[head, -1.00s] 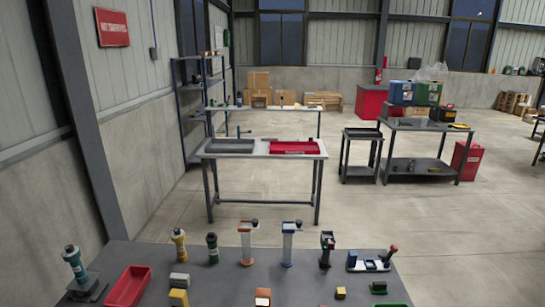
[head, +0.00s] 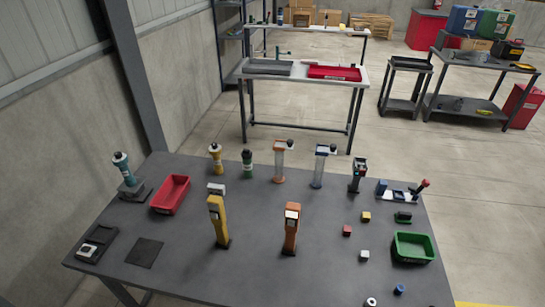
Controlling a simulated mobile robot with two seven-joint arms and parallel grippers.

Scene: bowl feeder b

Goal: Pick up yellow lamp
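A tall yellow upright device (head: 217,222) with a light label stands on a dark base near the middle of the grey table (head: 185,262). It looks like a hand lamp. A smaller yellow bottle-like item (head: 216,159) with a dark top stands farther back, behind a small light block. Which of the two yellow items is the lamp is not certain from this view. Neither of my grippers shows in the head view.
An orange upright device (head: 291,228) stands to the right of the tall yellow one. A red bin (head: 170,195) is at left and a green bin (head: 413,247) at right. Several tools line the back edge. Bare tabletop lies between the yellow and orange devices.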

